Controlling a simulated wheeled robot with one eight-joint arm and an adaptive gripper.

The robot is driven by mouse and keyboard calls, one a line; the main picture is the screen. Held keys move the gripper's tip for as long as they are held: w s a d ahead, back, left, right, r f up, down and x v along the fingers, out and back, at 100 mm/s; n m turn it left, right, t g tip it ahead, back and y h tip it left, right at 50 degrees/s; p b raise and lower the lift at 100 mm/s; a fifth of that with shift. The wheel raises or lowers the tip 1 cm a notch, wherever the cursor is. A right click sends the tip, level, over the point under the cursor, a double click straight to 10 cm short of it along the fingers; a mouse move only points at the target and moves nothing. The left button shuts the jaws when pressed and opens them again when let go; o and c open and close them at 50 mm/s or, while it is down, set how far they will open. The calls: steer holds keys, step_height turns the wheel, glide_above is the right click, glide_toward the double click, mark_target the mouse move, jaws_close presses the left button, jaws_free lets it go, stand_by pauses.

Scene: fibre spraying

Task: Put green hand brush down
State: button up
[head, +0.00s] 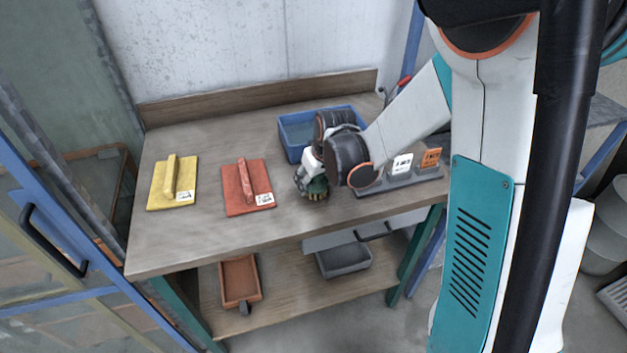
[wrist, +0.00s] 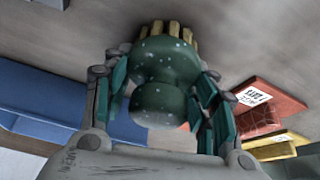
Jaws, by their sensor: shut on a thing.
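The green hand brush (wrist: 162,70) is held between the fingers of my gripper (wrist: 160,98), with its pale yellow bristles pointing away from the wrist. In the head view my gripper (head: 313,180) is low over the wooden table, near its front edge, between the red float and the grey holder. A bit of the brush (head: 317,188) shows below the fingers there. Its bristles are at or just above the tabletop; I cannot tell whether they touch. My arm hides part of the table behind it.
A red float (head: 233,190) and a yellow float (head: 158,190) lie on the table (head: 200,244) to the left. A blue bin (head: 292,138) stands behind my gripper. A grey holder (head: 398,184) with labelled items is to the right. The front left tabletop is clear.

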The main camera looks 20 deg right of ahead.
steer(key=o, duration=1.4)
steer(key=shift+f, duration=0.1)
steer(key=shift+s+r, duration=0.1)
steer(key=shift+r, duration=0.45)
steer(key=a+p+v, duration=0.1)
steer(key=p+v, duration=0.3)
steer(key=v, duration=0.7)
steer(key=s+r+m+t, duration=0.1)
steer(key=s+r, duration=0.4)
steer(key=s, duration=0.5)
steer(key=s+r+m+t, duration=0.1)
steer(key=s+r, duration=0.4)
steer(key=s, duration=0.4)
steer(key=shift+s+d+m+t+h, duration=0.3)
steer(key=shift+s+t+h, duration=0.1)
